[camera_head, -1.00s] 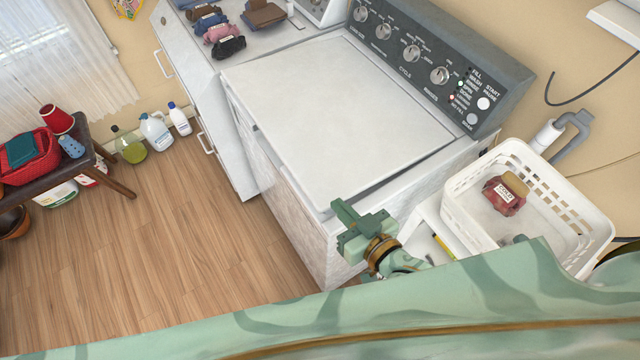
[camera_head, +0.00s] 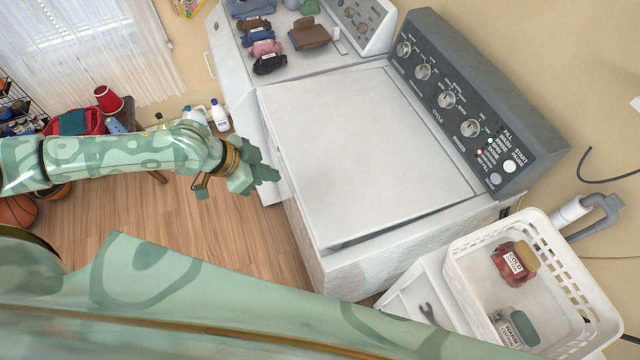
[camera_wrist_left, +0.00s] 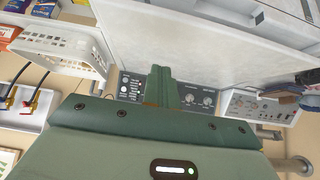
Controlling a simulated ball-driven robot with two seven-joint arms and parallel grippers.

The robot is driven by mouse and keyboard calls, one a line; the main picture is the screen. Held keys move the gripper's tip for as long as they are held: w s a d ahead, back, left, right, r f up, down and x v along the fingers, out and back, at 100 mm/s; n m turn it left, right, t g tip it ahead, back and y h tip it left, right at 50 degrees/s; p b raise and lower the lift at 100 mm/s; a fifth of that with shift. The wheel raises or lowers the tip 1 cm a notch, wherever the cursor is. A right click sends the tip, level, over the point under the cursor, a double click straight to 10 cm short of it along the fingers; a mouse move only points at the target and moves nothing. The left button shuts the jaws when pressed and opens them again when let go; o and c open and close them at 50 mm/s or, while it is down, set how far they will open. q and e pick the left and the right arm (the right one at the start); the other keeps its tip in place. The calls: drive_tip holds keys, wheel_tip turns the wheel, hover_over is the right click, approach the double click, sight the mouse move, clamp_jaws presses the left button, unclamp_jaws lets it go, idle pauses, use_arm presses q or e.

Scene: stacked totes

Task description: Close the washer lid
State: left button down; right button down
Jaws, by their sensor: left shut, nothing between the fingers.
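The washer (camera_head: 345,270) stands in the middle of the head view with its white lid (camera_head: 350,145) lying down over its top. A dark gap shows along the lid's lower right edge; I cannot tell if the lid is fully flush. My left gripper (camera_head: 268,178) is shut and empty, left of the lid and apart from it in the picture. In the left wrist view, my left gripper's closed fingers (camera_wrist_left: 162,85) point toward the control panel (camera_wrist_left: 130,88), with a broad white surface above them. My right gripper is not in view.
A white basket (camera_head: 455,262) with labelled clothes stands right of the washer. Folded clothes (camera_head: 262,45) lie on the neighbouring white machine. Bottles (camera_head: 219,115) and a dark bench with red items stand at left. The wooden floor (camera_head: 225,240) before the washer is clear.

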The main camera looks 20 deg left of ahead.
use_arm(q)
hover_over(305, 195)
drive_tip(key=s+a, duration=0.1)
wheel_tip(305, 195, down, 8)
drive_tip(key=shift+s+f, duration=0.1)
drive_tip(key=shift+f, duration=0.1)
drive_tip(key=shift+s+a+f+b, duration=0.1)
drive_tip(key=shift+a+f+b, duration=0.1)
drive_tip(key=shift+f, duration=0.45)
drive_tip(key=shift+s+a+f+b, duration=0.1)
drive_tip(key=shift+a+f+b, duration=0.1)
drive_tip(key=shift+f, duration=1)
drive_tip(key=shift+f, duration=0.1)
